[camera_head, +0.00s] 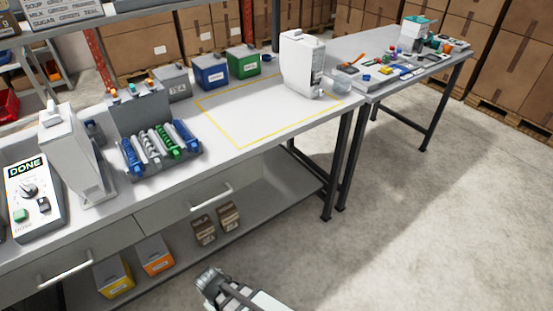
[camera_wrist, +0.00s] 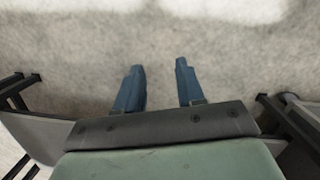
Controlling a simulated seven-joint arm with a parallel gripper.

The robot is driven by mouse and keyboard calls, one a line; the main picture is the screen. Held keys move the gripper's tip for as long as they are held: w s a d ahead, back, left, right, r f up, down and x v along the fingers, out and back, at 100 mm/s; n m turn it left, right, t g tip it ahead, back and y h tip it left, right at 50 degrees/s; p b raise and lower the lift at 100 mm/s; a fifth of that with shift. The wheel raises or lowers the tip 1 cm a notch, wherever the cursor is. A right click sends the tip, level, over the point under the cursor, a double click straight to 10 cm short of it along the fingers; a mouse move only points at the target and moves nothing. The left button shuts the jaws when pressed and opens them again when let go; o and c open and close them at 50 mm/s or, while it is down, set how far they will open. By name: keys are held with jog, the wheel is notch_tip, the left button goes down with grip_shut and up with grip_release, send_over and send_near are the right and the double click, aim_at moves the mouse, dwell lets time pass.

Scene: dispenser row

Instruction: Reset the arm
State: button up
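My gripper shows in the wrist view (camera_wrist: 159,88) with its two blue-grey fingers apart and nothing between them. Below the fingers there is only bare concrete floor. In the head view part of my arm (camera_head: 235,290) shows at the bottom, in front of the workbench and over the floor. The fingers cannot be made out in the head view.
The workbench (camera_head: 262,128) carries a control box marked DONE (camera_head: 35,195), a dispenser row (camera_head: 155,145), several bins and a white machine (camera_head: 302,62). A second table (camera_head: 375,45) holds small items. Drawer handles (camera_head: 212,197) stick out at the front. Floor to the right is clear.

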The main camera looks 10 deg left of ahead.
jog(key=s+d+f+m+g, duration=0.1)
jog(key=d+f+m+g, duration=0.1)
jog(key=d, duration=1)
jog(key=s+d+f+m+g+y, duration=0.1)
jog(key=d+f+m, duration=0.4)
jog(key=d, duration=0.8)
jog(key=s+d+f+m+g, duration=0.2)
jog(key=d+f+m+g, duration=0.1)
jog(key=d, duration=1)
jog(key=shift+s+d+f+m+y, duration=0.15)
jog(key=shift+s+f+m+y, duration=0.2)
jog(key=shift+f+m, duration=0.4)
jog(key=shift+r, duration=0.15)
